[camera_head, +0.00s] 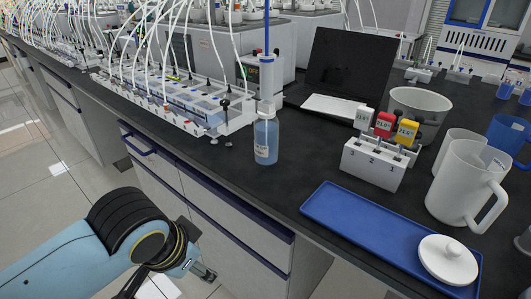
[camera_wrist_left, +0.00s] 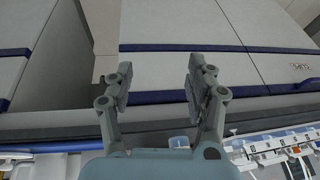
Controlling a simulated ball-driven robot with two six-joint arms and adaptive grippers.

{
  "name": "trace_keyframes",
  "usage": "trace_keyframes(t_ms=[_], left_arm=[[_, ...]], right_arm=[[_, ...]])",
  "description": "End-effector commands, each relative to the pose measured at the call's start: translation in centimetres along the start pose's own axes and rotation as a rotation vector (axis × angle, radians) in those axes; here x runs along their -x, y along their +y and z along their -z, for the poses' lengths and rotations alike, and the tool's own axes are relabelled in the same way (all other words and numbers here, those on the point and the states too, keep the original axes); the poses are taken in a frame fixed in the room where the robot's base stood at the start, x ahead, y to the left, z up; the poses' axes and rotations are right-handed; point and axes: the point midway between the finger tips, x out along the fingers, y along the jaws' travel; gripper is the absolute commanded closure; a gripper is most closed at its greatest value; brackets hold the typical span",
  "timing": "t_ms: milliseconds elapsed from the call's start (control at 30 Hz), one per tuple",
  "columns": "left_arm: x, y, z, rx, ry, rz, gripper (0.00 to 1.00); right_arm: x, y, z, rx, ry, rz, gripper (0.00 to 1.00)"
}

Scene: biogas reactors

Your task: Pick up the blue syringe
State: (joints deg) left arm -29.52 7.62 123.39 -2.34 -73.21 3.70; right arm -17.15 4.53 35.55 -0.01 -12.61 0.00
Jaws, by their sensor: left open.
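A slim upright piece with a blue rod (camera_head: 266,28) and a pale lower body stands at the mouth of a clear bottle with bluish liquid (camera_head: 266,140), near the bench's front edge. It may be the blue syringe; I cannot tell for sure. My left arm comes in low at the left of the head view, in front of the drawers and below the bench top. Only part of my left gripper (camera_head: 205,273) shows there. In the left wrist view my left gripper (camera_wrist_left: 160,75) is open and empty, facing the drawer fronts. My right gripper is out of view.
A white rack (camera_head: 372,167) holds white, red and yellow labelled pieces right of the bottle. A blue tray (camera_head: 365,228) with a white lid (camera_head: 448,258), white jugs (camera_head: 462,185) and a laptop (camera_head: 348,70) are nearby. Tubed equipment (camera_head: 185,105) stands left of the bottle.

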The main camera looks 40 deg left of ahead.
Motion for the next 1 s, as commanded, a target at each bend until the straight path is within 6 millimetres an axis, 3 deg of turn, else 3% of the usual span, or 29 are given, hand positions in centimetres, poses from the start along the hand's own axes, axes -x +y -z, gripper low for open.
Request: trace_keyframes(t_ms=[33, 100, 300, 500, 700, 1000], left_arm=[[2.7, -1.1, 2.7, 0.024, 0.075, 0.032, 0.44], [5.2, -2.9, 6.4, 0.077, 0.199, 0.084, 0.44], [10.7, -7.6, 17.8, 0.215, 0.665, 0.174, 0.44], [15.4, -8.9, 25.8, 0.226, 1.049, 0.113, 0.44], [17.4, -8.6, 29.0, 0.197, 1.199, 0.04, 0.44], [16.0, -9.2, 33.3, 0.198, 1.205, 0.035, 0.44]], right_arm=[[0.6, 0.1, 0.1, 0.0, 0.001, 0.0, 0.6], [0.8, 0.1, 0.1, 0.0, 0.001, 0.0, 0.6], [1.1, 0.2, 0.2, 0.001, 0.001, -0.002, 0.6], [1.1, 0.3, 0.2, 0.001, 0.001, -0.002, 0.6], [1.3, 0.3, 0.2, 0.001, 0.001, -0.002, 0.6], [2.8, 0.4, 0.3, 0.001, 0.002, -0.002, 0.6]])
